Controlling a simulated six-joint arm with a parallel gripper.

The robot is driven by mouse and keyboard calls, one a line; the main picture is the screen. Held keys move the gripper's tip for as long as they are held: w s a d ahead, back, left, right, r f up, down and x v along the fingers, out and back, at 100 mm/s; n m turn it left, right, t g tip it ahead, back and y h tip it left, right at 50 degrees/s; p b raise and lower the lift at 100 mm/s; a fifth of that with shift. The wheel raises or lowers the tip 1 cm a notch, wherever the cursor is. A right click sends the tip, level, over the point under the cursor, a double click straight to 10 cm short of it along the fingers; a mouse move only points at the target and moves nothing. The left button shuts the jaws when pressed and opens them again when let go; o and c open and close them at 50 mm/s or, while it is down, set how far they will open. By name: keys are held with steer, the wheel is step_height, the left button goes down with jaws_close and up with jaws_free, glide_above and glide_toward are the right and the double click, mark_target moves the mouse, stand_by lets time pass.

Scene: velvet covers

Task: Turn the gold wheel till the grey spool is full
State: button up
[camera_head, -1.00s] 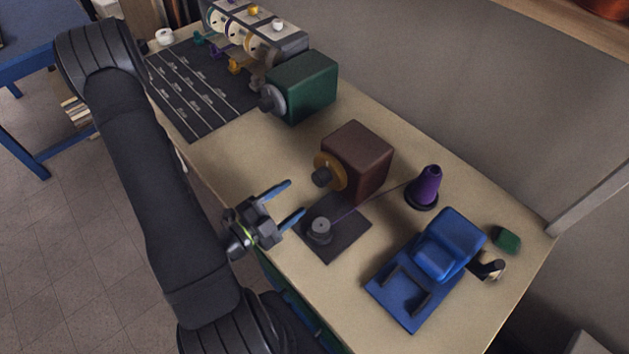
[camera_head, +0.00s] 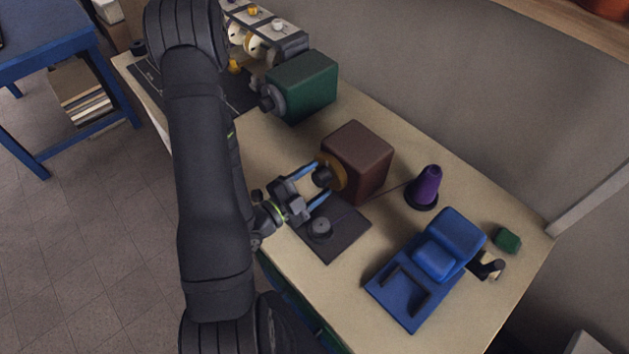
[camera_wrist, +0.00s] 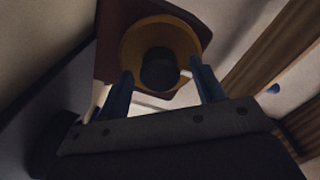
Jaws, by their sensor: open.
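The gold wheel (camera_head: 339,177) sits on the left face of a dark brown box (camera_head: 361,158), with a dark round knob (camera_head: 322,177) at its centre. My gripper (camera_head: 309,183) is open in front of the wheel, its blue fingers on either side of the knob. In the wrist view the knob (camera_wrist: 160,70) stands before the gold wheel (camera_wrist: 132,44), between and beyond the fingertips (camera_wrist: 161,76). I cannot tell whether the fingers touch it. The grey spool (camera_head: 320,228) stands on a dark mat (camera_head: 345,240). A thin thread runs toward a purple cone (camera_head: 427,186).
A blue device (camera_head: 437,258) stands at the right front, beside a small green block (camera_head: 507,240). A green box (camera_head: 303,86) with a grey wheel stands behind the brown box. A row of spools (camera_head: 262,37) is at the back left. Bare table lies between the two boxes.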

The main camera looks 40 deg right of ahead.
steer(key=c, duration=1)
steer(key=shift+o, duration=0.2)
steer(key=shift+m, duration=0.3)
